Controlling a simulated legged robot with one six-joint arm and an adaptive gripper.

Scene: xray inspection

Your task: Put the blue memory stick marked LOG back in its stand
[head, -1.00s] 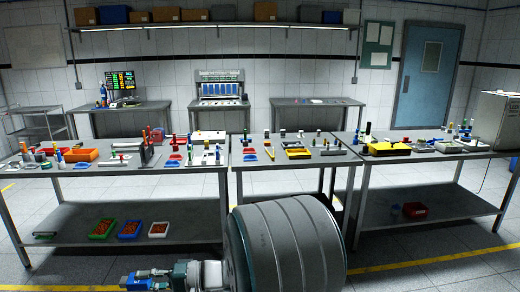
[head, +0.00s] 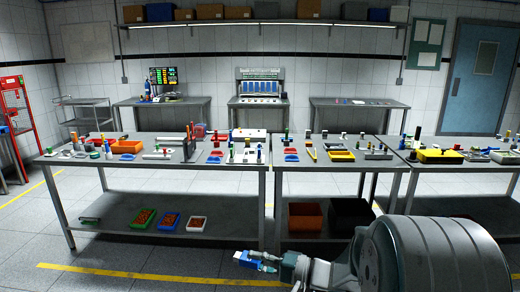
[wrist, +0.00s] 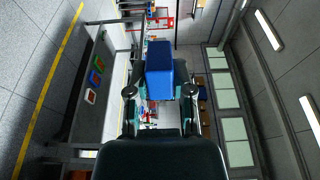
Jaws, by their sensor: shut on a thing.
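The blue memory stick (wrist: 160,70) is between the fingertips of my gripper (wrist: 160,92), which is shut on it; it points ahead in the wrist view. In the head view the blue stick (head: 247,258) shows at the tip of my gripper (head: 262,260), low in front of the benches and apart from them. The LOG mark cannot be read. A rack with a row of blue faces (head: 262,88) stands on the back middle bench; I cannot tell whether it is the stick's stand.
The left front bench (head: 140,166) and middle front bench (head: 330,165) carry many small parts and trays. Back benches (head: 165,103) stand behind them. A red frame (head: 14,95) is at far left. Grey floor in front is open, with a yellow line (head: 150,275).

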